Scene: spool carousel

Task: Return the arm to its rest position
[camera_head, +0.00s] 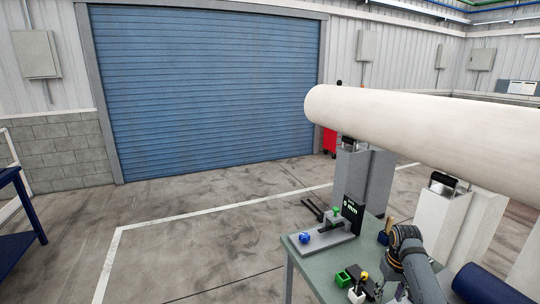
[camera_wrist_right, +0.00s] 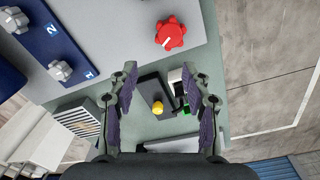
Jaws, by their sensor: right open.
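My right gripper (camera_wrist_right: 166,105) is open in the right wrist view, its two dark fingers spread apart with no object held between the tips. Beyond them, on the grey-green table top, are a dark block with a yellow knob (camera_wrist_right: 157,107) and a small green box. My dark right arm shows at the lower right of the head view, over the table; its fingertips are hard to make out there. My left gripper is not in view.
The table (camera_head: 318,275) carries a grey fixture with a blue knob (camera_head: 305,238) and a green box (camera_head: 342,279). A large pale cylinder (camera_head: 420,125) spans the right side. A red knob (camera_wrist_right: 171,35) shows in the wrist view.

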